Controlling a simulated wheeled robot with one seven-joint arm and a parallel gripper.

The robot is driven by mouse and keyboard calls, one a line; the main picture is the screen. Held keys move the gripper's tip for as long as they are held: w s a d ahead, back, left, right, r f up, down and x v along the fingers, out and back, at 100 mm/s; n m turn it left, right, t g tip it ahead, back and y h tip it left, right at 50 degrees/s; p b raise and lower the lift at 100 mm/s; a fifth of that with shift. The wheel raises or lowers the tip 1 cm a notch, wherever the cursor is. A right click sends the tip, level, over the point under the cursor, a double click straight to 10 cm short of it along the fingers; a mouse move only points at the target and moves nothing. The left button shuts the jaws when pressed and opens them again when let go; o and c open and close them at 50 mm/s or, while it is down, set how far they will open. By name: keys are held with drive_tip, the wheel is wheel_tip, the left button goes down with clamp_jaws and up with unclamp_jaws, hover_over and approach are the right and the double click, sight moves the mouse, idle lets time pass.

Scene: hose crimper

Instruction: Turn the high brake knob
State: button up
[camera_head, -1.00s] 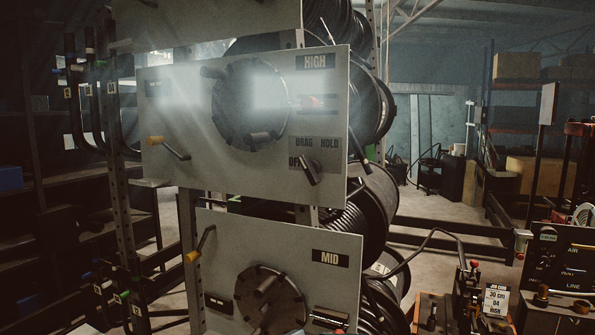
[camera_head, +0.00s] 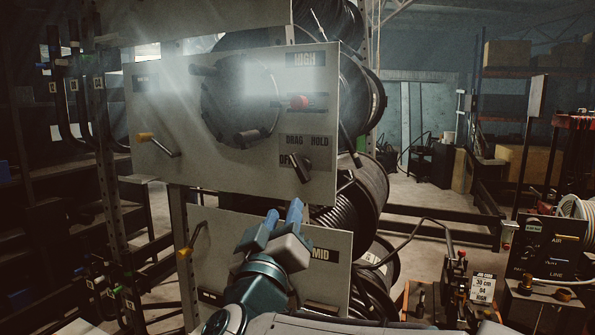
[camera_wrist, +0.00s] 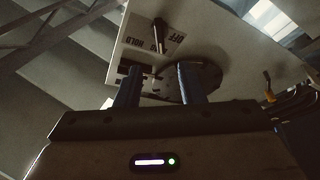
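The high brake knob (camera_head: 302,168) is a black bar-shaped knob on the pale HIGH panel (camera_head: 215,170). It slants from upper left to lower right, among the labels OFF, DRAG and HOLD. I cannot tell which label it points at. In the wrist view the knob (camera_wrist: 158,35) stands out from the panel, beyond the fingertips. My gripper (camera_head: 284,213) is in front of the top of the MID panel (camera_head: 335,278), below the knob and apart from it. Its two blue fingers are open with nothing between them; they also show in the wrist view (camera_wrist: 160,76).
Another crank (camera_head: 192,240) is on the MID panel. Hose reels (camera_head: 355,205) stand behind. A bench with an AIR panel (camera_head: 550,245) is at right.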

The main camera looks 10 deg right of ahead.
sight(298, 171)
drive_tip(key=p+x, duration=0.4)
drive_tip(key=x, duration=0.9)
drive_tip(key=shift+w+d+r, duration=0.1)
drive_tip(key=shift+w+d, duration=0.1)
drive_tip(key=shift+w, duration=0.05)
drive_tip(key=shift+c, duration=0.2)
drive_tip(key=c, duration=0.6)
